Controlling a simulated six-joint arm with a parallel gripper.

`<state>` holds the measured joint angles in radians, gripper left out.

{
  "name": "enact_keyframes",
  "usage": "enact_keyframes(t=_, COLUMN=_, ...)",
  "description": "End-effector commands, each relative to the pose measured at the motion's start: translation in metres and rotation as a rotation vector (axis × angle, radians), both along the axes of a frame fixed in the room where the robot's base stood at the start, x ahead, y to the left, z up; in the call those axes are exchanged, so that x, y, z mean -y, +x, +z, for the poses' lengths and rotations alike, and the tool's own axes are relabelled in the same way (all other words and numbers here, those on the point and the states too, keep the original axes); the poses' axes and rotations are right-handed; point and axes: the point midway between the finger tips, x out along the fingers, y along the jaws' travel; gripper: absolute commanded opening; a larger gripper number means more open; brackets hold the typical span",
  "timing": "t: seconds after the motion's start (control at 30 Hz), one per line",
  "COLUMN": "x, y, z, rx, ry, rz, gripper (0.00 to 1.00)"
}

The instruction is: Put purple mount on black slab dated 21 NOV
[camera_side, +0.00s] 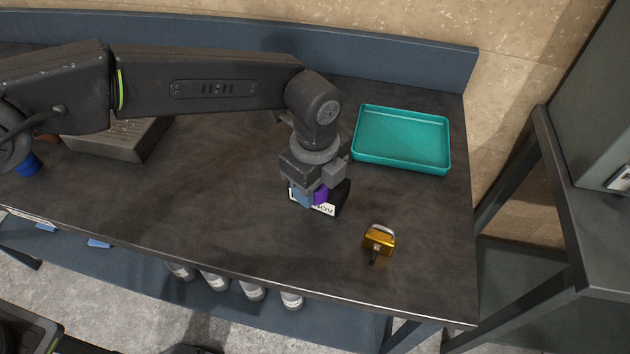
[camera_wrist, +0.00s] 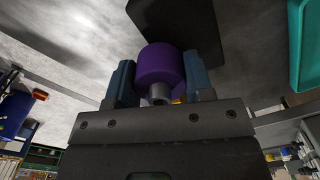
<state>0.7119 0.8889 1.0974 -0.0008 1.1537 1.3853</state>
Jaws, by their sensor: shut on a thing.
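My gripper (camera_side: 312,196) has blue fingers shut on the purple mount (camera_side: 321,195), a round purple cylinder. The mount also shows between the fingers in the wrist view (camera_wrist: 160,62), with a small grey stud at its end. The black slab (camera_side: 343,199) is at and partly behind my gripper in the side view. It has a white label on its front, where "NOV" can be read and the rest is hidden. In the wrist view the slab (camera_wrist: 182,22) is a dark shape beyond the mount. I cannot tell whether mount and slab touch.
A teal tray (camera_side: 402,165) is at the back right of the dark table (camera_side: 230,215). A grey box (camera_side: 120,140) and a blue item (camera_side: 27,164) are left. The table's middle left is clear.

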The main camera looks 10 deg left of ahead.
Motion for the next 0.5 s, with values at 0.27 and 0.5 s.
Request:
enact_keyframes(t=0.27, x=-0.0001, y=0.0, z=-0.0031, rx=-0.001, ry=0.001, rz=0.0, gripper=0.59)
enact_keyframes(t=0.5, x=-0.0001, y=0.0, z=-0.003, rx=-0.001, ry=0.001, rz=0.0, gripper=0.73)
